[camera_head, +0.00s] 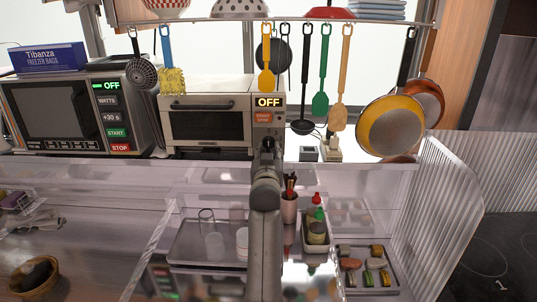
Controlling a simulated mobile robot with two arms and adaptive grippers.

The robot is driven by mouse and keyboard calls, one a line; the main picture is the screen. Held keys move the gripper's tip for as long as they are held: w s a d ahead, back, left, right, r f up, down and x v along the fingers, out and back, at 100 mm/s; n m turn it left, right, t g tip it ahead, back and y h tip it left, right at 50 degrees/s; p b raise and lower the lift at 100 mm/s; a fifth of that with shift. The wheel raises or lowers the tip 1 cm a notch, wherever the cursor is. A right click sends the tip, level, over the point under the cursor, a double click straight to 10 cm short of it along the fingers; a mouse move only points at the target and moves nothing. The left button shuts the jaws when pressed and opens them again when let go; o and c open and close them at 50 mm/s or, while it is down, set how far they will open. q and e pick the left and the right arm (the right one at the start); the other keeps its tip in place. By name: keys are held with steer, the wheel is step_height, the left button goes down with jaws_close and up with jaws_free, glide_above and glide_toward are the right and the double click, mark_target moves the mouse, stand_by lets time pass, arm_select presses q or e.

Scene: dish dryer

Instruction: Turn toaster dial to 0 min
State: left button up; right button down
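The toaster (205,126), a small silver oven with a dark window and a handle bar, stands on the back counter left of centre. Its display (268,101) reads OFF, with an orange start/stop button (263,118) below. My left gripper (267,143) is at the lower part of the toaster's control panel, with my arm reaching up from the bottom. It covers the area below the button, so the dial is hidden. Its fingers are small and dark, and I cannot tell if they are open or touching anything. My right gripper is not in view.
A microwave (75,117) with a freezer bag box (48,57) on top stands left of the toaster. Utensils and pans (390,125) hang from a shelf above. Below is a clear cabinet with trays, bottles (316,215) and a cup of utensils (289,207).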

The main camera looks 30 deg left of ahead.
mark_target(269, 119)
arm_select(q)
steer(key=shift+r, duration=0.25)
step_height(269, 119, up, 10)
steer(key=shift+f, duration=0.2)
steer(key=shift+f, duration=0.1)
stand_by(0.6)
